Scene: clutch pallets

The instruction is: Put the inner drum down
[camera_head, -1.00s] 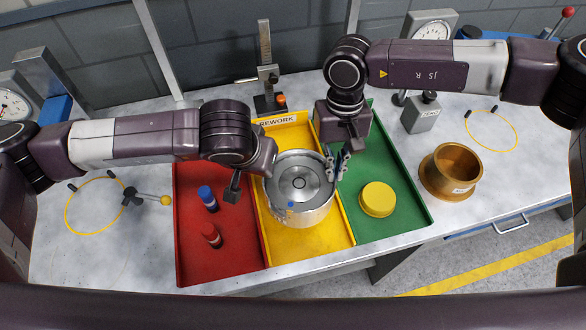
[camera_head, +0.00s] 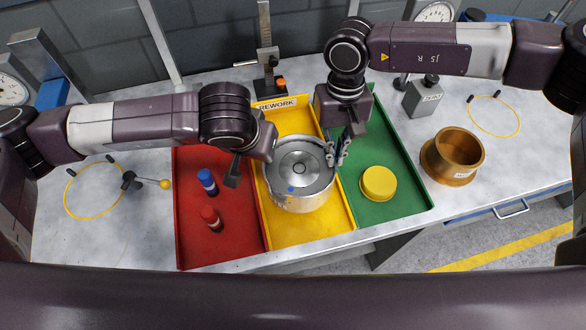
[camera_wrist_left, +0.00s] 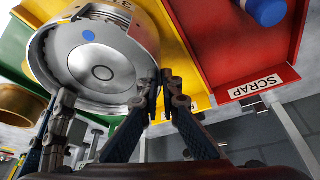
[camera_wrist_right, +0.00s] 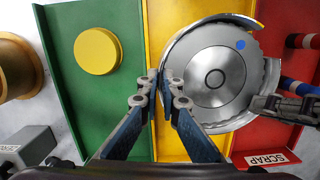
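The inner drum (camera_head: 299,172) is a round silver part with a blue dot on its face, over the yellow rework tray (camera_head: 310,228). It also shows in the left wrist view (camera_wrist_left: 90,65) and the right wrist view (camera_wrist_right: 212,75). My right gripper (camera_wrist_right: 160,78) is closed on the drum's wall, on the green tray's side. My left gripper (camera_wrist_left: 160,80) is closed on the opposite wall, on the red tray's side; its fingertips are mostly hidden in the head view. The drum looks about level. I cannot tell whether its underside touches the tray.
The red tray (camera_head: 240,245) holds a blue-capped (camera_head: 206,180) and a red-capped (camera_head: 209,216) cylinder. The green tray (camera_head: 408,209) holds a yellow disc (camera_head: 378,183). A bronze ring (camera_head: 452,160) stands on the bench at right. A height gauge (camera_head: 265,60) stands behind.

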